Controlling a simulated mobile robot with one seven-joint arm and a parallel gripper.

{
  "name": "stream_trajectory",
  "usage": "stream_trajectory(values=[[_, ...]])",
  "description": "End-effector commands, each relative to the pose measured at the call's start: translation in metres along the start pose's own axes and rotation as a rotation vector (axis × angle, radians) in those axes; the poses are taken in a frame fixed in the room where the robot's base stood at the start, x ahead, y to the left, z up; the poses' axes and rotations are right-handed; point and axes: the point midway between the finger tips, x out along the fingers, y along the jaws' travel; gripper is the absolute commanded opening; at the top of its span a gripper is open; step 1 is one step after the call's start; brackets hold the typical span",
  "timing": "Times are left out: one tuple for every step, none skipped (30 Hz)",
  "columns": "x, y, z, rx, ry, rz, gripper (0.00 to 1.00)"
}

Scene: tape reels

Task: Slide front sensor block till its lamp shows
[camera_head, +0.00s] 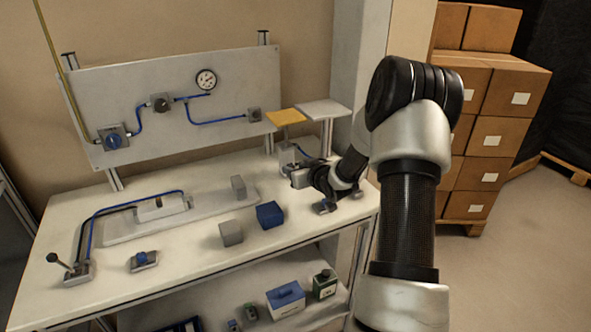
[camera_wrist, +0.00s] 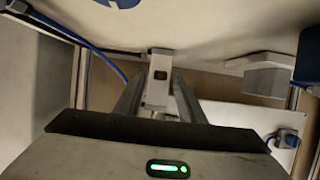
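My gripper (camera_wrist: 160,88) is at the back right of the bench, beside the posts under a yellow plate (camera_head: 285,117) and a grey plate (camera_head: 322,109). In the wrist view its two fingers stand apart, with a small light grey block (camera_wrist: 160,62) between or just beyond their tips. The block has a dark square opening. I cannot tell whether the fingers touch it. In the head view a small grey block (camera_head: 287,155) shows by the gripper, partly hidden. I cannot tell whether these are the same block, and I see no lit lamp on either.
A blue block (camera_head: 270,214) and grey blocks (camera_head: 231,233) stand on the bench (camera_head: 190,265). A lever (camera_head: 70,268) is at the left. A board (camera_head: 190,80) with a gauge stands behind. Stacked cartons (camera_head: 490,130) are at the right.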

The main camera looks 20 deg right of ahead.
Motion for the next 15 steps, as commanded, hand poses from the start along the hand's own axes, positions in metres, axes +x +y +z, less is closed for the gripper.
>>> stream_trajectory(values=[[0.0023, -0.0005, -0.0002, 0.000, 0.000, -0.001, 0.36], [0.0030, -0.0004, -0.0004, 0.000, 0.001, 0.000, 0.36], [0.0035, -0.0004, -0.0005, 0.000, 0.001, 0.000, 0.36], [0.0037, -0.0003, -0.0005, 0.000, 0.001, 0.000, 0.36], [0.0037, -0.0003, -0.0006, 0.000, 0.001, 0.000, 0.36], [0.0037, -0.0003, -0.0005, 0.000, 0.001, 0.000, 0.36], [0.0036, -0.0003, -0.0005, 0.000, 0.001, 0.000, 0.36], [0.0035, -0.0003, -0.0005, 0.000, 0.001, 0.000, 0.36], [0.0035, -0.0002, -0.0005, 0.000, 0.001, 0.000, 0.36], [0.0034, -0.0002, -0.0004, 0.000, 0.001, 0.000, 0.33], [0.0034, -0.0002, -0.0005, 0.000, 0.001, 0.000, 0.28], [0.0033, -0.0002, -0.0004, 0.000, 0.001, 0.000, 0.21], [0.0033, -0.0002, -0.0004, 0.000, 0.001, 0.000, 0.16], [0.0033, -0.0002, -0.0004, 0.000, 0.001, 0.000, 0.11], [0.0033, -0.0002, -0.0004, 0.000, 0.001, 0.000, 0.04]])
